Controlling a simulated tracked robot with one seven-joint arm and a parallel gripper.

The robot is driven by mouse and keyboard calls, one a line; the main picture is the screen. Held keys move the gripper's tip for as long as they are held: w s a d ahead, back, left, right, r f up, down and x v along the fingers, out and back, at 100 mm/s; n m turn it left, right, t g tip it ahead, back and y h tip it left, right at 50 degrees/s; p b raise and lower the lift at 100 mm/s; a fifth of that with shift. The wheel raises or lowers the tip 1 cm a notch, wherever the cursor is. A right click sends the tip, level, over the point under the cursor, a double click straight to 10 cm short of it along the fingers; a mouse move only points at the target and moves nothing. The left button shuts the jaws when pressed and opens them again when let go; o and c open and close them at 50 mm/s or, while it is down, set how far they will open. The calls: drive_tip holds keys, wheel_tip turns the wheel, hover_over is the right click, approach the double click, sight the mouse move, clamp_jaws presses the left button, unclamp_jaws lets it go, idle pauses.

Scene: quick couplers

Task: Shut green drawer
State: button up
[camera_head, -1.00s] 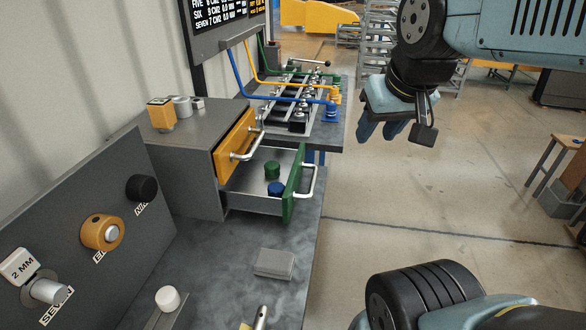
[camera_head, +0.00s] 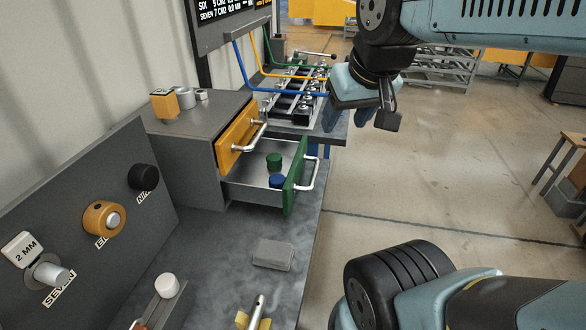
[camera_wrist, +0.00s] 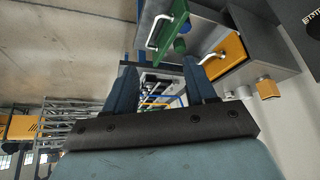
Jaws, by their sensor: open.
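The green drawer (camera_head: 291,177) is pulled out of the grey cabinet, below the orange-fronted drawer (camera_head: 237,135). Its silver handle (camera_head: 314,174) faces right. A green cylinder (camera_head: 274,160) and a blue cylinder (camera_head: 277,181) stand inside it. My gripper (camera_head: 345,119) is open and empty, above and beyond the green drawer, near the far bench and not touching the drawer. In the wrist view, my open gripper (camera_wrist: 155,72) has both fingers apart, with the green drawer front (camera_wrist: 168,30) beyond them at the top.
The orange drawer is also partly out. A rack with hoses and couplers (camera_head: 295,90) stands behind the cabinet. A grey block (camera_head: 273,254) lies on the bench in front. A panel with knobs (camera_head: 90,225) is at left. Open floor (camera_head: 430,190) lies to the right.

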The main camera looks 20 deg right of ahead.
drive_tip(key=o, duration=0.5)
drive_tip(key=shift+c, duration=0.2)
drive_tip(key=shift+c, duration=0.3)
